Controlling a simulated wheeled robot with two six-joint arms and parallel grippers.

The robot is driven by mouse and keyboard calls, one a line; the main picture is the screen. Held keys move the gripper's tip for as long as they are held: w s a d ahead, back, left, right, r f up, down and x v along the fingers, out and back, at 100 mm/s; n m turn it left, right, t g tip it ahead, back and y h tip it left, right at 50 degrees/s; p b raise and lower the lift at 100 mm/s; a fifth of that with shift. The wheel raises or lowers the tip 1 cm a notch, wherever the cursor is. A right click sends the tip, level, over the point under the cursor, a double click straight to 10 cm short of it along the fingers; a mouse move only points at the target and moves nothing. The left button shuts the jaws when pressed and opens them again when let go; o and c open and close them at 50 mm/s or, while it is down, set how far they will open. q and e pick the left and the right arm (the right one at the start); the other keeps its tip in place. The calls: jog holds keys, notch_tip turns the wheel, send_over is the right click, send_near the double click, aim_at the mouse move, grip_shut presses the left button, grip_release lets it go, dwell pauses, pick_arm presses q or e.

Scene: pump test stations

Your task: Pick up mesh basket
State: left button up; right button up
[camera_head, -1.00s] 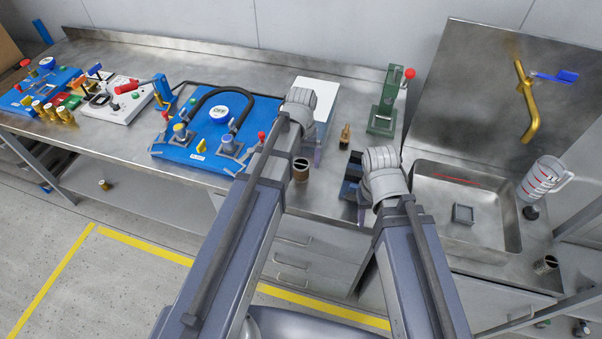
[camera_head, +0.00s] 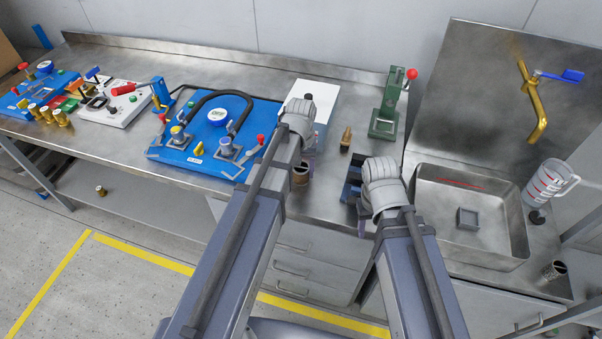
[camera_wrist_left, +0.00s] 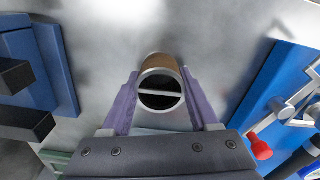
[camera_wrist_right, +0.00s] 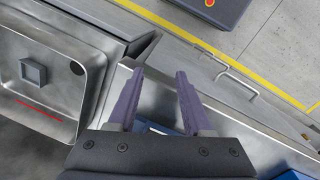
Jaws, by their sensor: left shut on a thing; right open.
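A small round basket-like cup (camera_head: 300,174) with brown sides and a metal rim is at the front of the bench. In the left wrist view the cup (camera_wrist_left: 161,88) shows its open dark mouth with a bar across it. My left gripper (camera_wrist_left: 160,100) is shut on it, one purple finger on each side. Whether its base touches the bench is hidden. A similar dark, mesh-like cup (camera_head: 554,270) stands at the right, in front of the sink. My right gripper (camera_wrist_right: 158,85) is open and empty over the bench's front edge.
A dark blue block (camera_head: 352,182) stands beside my right gripper. A blue test board (camera_head: 180,158) lies left of my left gripper. A brass nozzle (camera_head: 346,141) and green press (camera_head: 384,122) stand behind. The sink (camera_head: 425,225) and a clear jug (camera_head: 545,182) are right.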

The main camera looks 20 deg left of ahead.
aim_at(302, 167)
pick_arm(q)
jog(key=c, duration=0.6)
jog(key=shift+r, duration=0.1)
notch_tip(302, 167, up, 10)
jog(key=p, duration=1)
jog(key=shift+d, duration=0.1)
